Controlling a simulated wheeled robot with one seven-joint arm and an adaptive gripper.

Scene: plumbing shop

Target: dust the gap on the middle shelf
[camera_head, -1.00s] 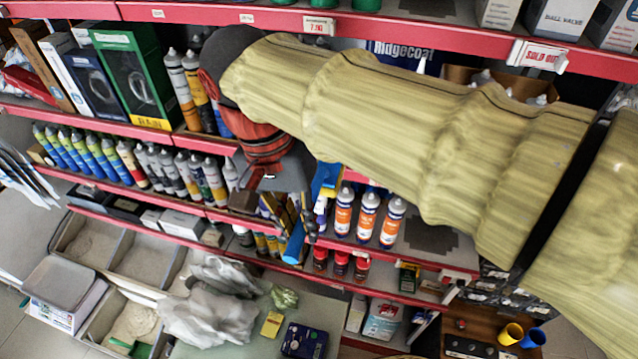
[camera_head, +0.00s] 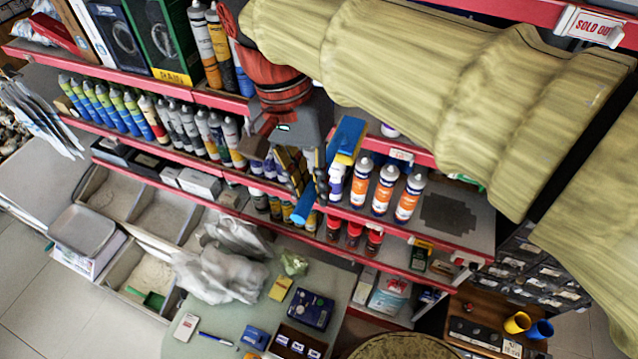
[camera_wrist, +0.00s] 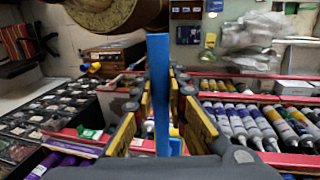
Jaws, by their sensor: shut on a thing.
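My gripper (camera_head: 309,184) points down in front of the middle shelf (camera_head: 462,238), just left of several orange-and-white tubes (camera_head: 384,190). In the wrist view the tool's blue bar (camera_wrist: 158,85) stands upright between the yellow-lined fingers (camera_wrist: 162,105). A dark patch (camera_head: 448,213) lies on the bare part of the shelf right of the tubes. The tool's working end is not clear.
Spray cans and tubes (camera_head: 205,128) crowd the shelf at left. Red-capped bottles (camera_head: 353,234) stand on the shelf below. A counter (camera_head: 185,345) with small boxes and crumpled plastic (camera_head: 225,275) is lower down. Small-parts drawers (camera_head: 520,262) stand at the right.

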